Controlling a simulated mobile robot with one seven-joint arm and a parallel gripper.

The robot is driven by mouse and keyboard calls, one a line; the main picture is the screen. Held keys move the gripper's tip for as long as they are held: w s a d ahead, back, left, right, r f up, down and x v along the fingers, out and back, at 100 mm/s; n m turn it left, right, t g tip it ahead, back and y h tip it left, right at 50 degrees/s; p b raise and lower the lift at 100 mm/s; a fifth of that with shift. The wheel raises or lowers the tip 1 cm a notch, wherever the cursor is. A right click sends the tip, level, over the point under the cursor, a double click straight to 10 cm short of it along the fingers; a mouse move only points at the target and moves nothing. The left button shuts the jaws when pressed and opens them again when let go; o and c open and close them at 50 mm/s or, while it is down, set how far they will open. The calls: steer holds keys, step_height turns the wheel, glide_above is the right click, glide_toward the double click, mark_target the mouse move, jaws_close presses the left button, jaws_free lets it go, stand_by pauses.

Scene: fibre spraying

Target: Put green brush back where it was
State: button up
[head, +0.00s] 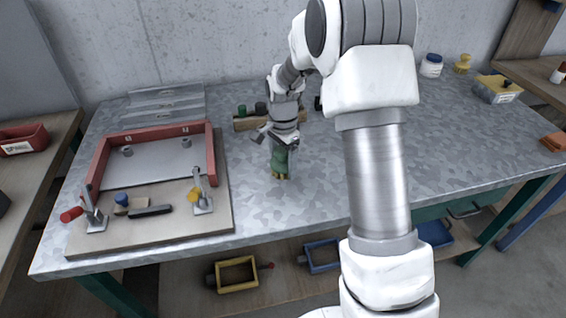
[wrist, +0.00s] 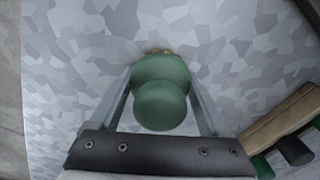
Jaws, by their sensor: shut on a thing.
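The green brush (head: 280,158) stands upright in the head view, bristles down, at or just above the metal table (head: 320,190). My gripper (head: 281,146) is shut on it from above. In the wrist view the green brush (wrist: 160,92) sits between the two fingers of my gripper (wrist: 162,100), its rounded handle end toward the camera. A bit of tan bristle shows past its far end. A wooden rack (head: 244,123) with dark green and dark pegs or handles stands just behind and left of my gripper. The wooden rack also shows in the wrist view (wrist: 285,115) at lower right.
A board with a red frame (head: 100,160), clamps (head: 200,195) and small tools lies on the left. A white jar (head: 431,66), a yellow item (head: 462,63) and a yellow bin (head: 497,88) stand at the back right. The table's right middle is clear.

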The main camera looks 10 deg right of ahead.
steer(key=o, duration=1.2)
steer(key=shift+f, duration=0.1)
steer(key=shift+c, duration=0.2)
step_height(320, 180, up, 12)
steer(key=shift+s+r+p, duration=0.1)
steer(key=shift+r+p, duration=0.15)
steer(key=shift+p, duration=0.45)
steer(key=s+r+n+t, duration=0.2)
steer(key=s+r+n, duration=0.3)
steer(key=s, duration=0.4)
steer(key=s+r+n+t, duration=0.2)
steer(key=s+r+n, duration=0.1)
steer(key=s+r, duration=0.5)
steer(key=s+f+n+t, duration=0.1)
steer(key=s+n, duration=0.3)
steer(key=s, duration=0.6)
steer(key=shift+f+n+t, duration=0.3)
steer(key=shift+f+n, duration=0.1)
steer(key=shift+f, duration=0.3)
